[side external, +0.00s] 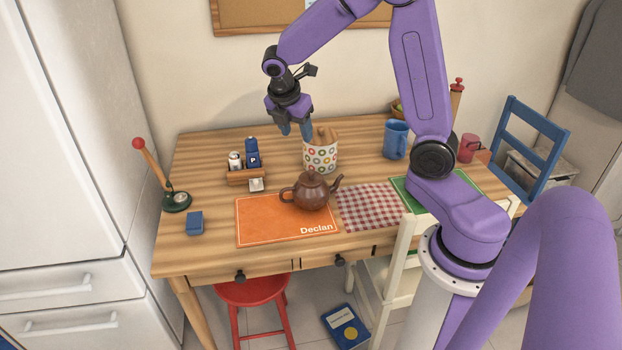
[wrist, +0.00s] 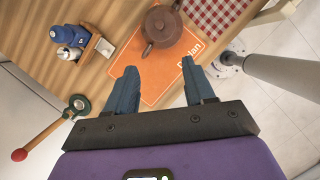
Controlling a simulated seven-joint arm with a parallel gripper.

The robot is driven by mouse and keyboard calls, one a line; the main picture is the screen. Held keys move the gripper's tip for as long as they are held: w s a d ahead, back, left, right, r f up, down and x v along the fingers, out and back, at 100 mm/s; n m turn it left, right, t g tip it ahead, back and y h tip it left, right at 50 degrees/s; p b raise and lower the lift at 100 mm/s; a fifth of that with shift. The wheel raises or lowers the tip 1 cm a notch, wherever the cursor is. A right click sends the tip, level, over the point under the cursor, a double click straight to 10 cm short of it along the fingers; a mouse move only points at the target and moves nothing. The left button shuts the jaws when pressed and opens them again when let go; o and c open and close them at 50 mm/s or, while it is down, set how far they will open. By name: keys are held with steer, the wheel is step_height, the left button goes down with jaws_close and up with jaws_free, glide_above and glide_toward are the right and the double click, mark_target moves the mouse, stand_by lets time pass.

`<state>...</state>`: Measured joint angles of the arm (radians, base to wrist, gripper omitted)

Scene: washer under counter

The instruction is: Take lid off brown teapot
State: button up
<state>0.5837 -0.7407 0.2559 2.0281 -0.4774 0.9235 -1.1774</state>
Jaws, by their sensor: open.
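The brown teapot (side external: 312,193) stands upright on the orange placemat (side external: 262,222), its spout to the right and its handle to the left in the side view. Its lid (side external: 311,179) sits on top with a small knob. In the wrist view the teapot (wrist: 162,26) is near the top edge, beyond the fingertips, partly cut off by the frame. My gripper (side external: 296,130) is in the air above the table, behind the teapot and higher than it. In the wrist view my gripper (wrist: 160,76) has its blue fingers apart with nothing between them.
A checked cloth (side external: 372,207) lies right of the teapot. The front left tabletop is mostly free.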

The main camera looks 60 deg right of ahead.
steer(key=d, duration=0.2)
glide_above(311, 171)
steer(key=a, duration=0.2)
step_height(311, 171, down, 12)
steer(key=shift+r, duration=0.25)
steer(key=shift+a+x, duration=0.15)
steer(key=shift+x, duration=1.15)
steer(key=shift+a+x, duration=0.15)
steer(key=shift+x, duration=1.15)
steer(key=shift+s+f, duration=0.15)
steer(key=shift+s, duration=0.05)
jaws_close()
